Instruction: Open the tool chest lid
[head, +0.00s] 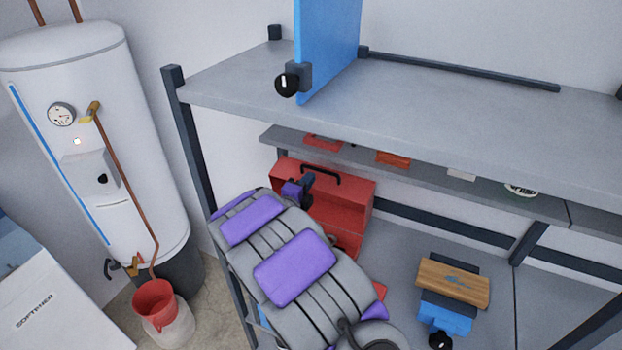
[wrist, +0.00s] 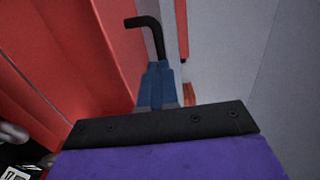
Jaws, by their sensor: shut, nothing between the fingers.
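The red tool chest (head: 346,243) stands on the middle shelf, partly hidden behind my arm. Its red lid (head: 345,200) appears raised and standing up at the back, with the black handle (head: 321,174) along its upper edge. My gripper (head: 309,180) is at the left part of the lid, near the handle. In the wrist view the dark blue fingers (wrist: 160,68) are together and empty. The bent black handle (wrist: 155,28) shows just beyond their tips; I cannot tell whether they touch it. Red chest surface (wrist: 75,50) fills the left of that view.
The grey upper shelf (head: 420,110) carries a blue panel (head: 328,45) and overhangs the chest. A dark post (head: 190,135) stands left of my arm. A wooden-topped block (head: 453,282) and a blue item (head: 446,314) lie to the right. The grey shelf between is mostly clear.

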